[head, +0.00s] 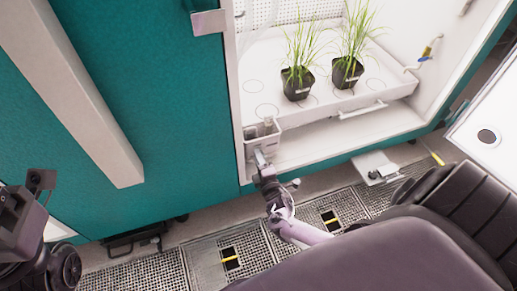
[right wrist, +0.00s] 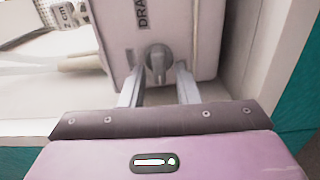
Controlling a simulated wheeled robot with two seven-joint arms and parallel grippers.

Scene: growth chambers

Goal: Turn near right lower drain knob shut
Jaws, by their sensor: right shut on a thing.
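The drain knob (right wrist: 157,65) is a round grey knob with a raised grip bar, on the front of a pale box (right wrist: 193,30) with dark lettering starting "DRA". The bar stands about upright in the right wrist view. My right gripper (right wrist: 160,88) has one finger on each side of the knob and is shut on it. In the head view my right gripper (head: 261,158) reaches the box (head: 262,133) at the chamber's lower left corner; the knob is hidden there. Part of my left arm shows at the left edge; its fingertips cannot be made out.
Two black pots of grass (head: 297,83) (head: 347,72) stand on the white tray (head: 262,86) inside the open chamber. A white handle (head: 362,109) is on the tray's front. A teal panel (head: 150,60) is at left. Metal floor grating (head: 140,279) lies below.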

